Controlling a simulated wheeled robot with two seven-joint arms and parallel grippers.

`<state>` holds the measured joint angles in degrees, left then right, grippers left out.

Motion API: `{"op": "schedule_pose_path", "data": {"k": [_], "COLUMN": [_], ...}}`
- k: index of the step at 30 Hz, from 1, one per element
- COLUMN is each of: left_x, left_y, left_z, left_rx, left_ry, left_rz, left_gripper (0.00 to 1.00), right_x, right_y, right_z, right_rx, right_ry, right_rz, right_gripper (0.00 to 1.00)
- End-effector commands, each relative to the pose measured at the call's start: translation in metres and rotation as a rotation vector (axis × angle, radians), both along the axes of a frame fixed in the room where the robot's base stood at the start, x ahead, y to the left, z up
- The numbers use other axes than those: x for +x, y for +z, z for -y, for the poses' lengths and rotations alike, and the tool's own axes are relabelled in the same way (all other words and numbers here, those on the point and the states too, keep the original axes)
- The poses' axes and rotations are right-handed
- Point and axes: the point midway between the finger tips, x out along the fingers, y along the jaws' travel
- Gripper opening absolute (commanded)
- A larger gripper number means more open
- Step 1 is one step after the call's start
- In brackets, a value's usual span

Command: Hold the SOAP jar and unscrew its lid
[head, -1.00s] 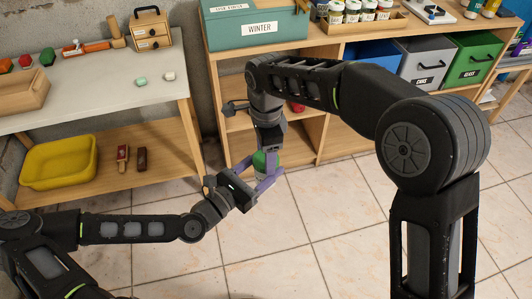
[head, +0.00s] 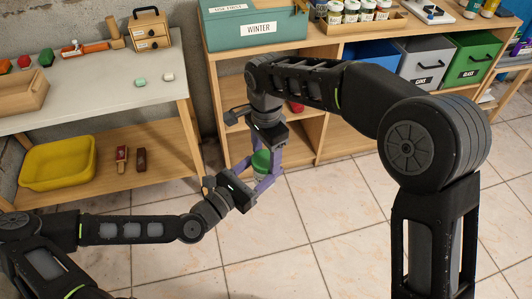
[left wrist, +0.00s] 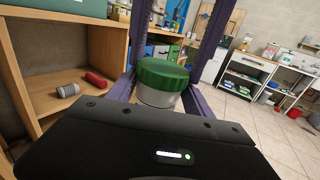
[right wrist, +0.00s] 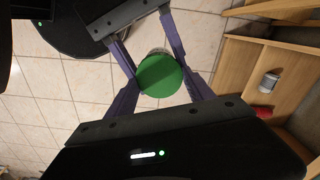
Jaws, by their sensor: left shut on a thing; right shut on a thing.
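The jar (left wrist: 157,98) has a pale body and a ridged green lid (left wrist: 163,73). It stands upright in the air between my two grippers. The lid sits on top of the body; I cannot see a gap. My left gripper (head: 260,182) is shut on the jar's body from the side. My right gripper (head: 263,163) comes from above, shut on the lid, which shows as a green disc in the right wrist view (right wrist: 159,75). No lettering on the jar is readable; most of the body is hidden by the fingers.
A wooden shelf unit (head: 322,118) stands behind the grippers, with a teal WINTER box (head: 240,32) on top. A grey-topped workbench (head: 105,95) is at left, with a yellow tub (head: 58,165) on its lower shelf. The tiled floor below and in front is clear.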

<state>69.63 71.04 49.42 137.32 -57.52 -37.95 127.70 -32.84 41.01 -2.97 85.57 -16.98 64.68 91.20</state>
Motion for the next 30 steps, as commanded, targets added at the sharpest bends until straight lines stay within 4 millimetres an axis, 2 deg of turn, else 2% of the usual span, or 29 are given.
{"op": "schedule_pose_path", "data": {"k": [1, 18, 19, 26, 30], "left_x": [0.0006, 0.0006, 0.0006, 0.0004, 0.0003], "left_y": [0.0003, 0.0004, 0.0004, 0.0005, 0.0005], "left_z": [0.0002, 0.0005, 0.0005, 0.0003, 0.0003], "left_rx": [-0.001, -0.001, -0.001, -0.001, -0.001], "left_ry": [0.000, -0.001, -0.001, 0.000, 0.000], "left_rz": [0.001, 0.000, 0.000, 0.001, 0.001], "left_gripper": [0.00, 0.00, 0.00, 0.00, 0.00], "right_x": [-0.0038, -0.0048, -0.0048, -0.0029, -0.0021], "right_y": [0.0006, 0.0006, 0.0006, 0.0003, 0.0003], "right_z": [-0.0054, -0.0065, -0.0065, -0.0039, -0.0030], "right_rx": [0.008, 0.008, 0.008, 0.006, 0.004], "right_ry": [0.003, 0.006, 0.006, 0.004, 0.002], "right_rz": [-0.006, -0.008, -0.008, -0.004, -0.003], "right_gripper": [0.13, 0.13, 0.63, 0.82, 0.83]}}
